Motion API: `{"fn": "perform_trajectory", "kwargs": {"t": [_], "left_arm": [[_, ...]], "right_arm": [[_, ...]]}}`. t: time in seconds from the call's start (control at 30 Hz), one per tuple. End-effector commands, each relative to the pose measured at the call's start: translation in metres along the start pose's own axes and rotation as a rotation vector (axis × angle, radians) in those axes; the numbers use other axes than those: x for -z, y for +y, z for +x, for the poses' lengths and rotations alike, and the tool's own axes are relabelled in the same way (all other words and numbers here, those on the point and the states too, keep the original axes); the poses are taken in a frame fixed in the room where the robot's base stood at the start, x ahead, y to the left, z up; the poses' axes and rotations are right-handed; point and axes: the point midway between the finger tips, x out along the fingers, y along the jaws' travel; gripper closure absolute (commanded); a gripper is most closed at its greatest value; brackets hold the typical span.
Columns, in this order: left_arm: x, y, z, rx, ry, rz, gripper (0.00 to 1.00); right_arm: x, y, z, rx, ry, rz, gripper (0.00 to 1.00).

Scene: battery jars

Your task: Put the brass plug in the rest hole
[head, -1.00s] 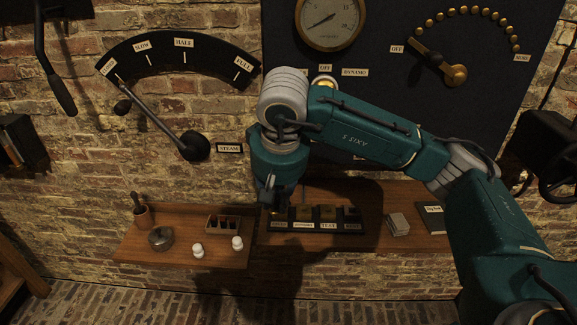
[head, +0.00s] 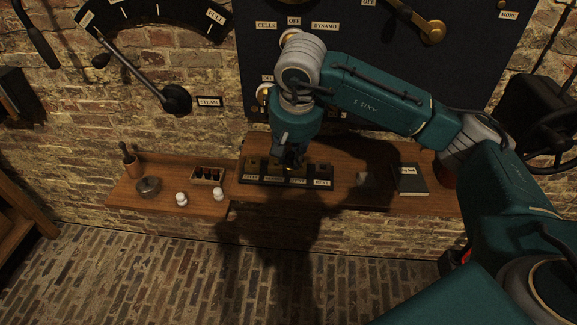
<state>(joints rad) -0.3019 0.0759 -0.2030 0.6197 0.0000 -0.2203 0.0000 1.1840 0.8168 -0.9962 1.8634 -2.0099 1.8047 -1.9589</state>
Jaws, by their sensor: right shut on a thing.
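My right gripper (head: 290,164) points down over the middle of a dark block (head: 286,181) on the wooden shelf. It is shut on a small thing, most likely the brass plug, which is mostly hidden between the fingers. The block has a row of labelled places. The rightmost label (head: 322,183) seems to read REST, and its place lies to the right of the gripper. The holes are too small and dark to make out. I cannot tell whether the plug touches the block. My left gripper is not in view.
On the left shelf stand two white jars (head: 181,199), a small box (head: 207,176), a round bowl (head: 149,186) and a cup with a tool (head: 131,165). A dark book (head: 411,179) lies right of the block. A dark panel (head: 390,75) rises behind.

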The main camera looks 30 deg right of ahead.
Motion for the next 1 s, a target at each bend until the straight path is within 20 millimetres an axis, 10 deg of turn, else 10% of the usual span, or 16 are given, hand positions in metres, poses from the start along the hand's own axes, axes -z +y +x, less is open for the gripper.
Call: {"fn": "perform_trajectory", "kwargs": {"t": [0.4,1.0], "left_arm": [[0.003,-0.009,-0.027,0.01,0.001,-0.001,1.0],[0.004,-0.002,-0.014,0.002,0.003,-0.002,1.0]], "right_arm": [[0.076,0.083,0.044,-0.107,-0.023,0.349,1.0],[0.078,0.104,0.076,-0.132,-0.025,0.409,1.0]]}}
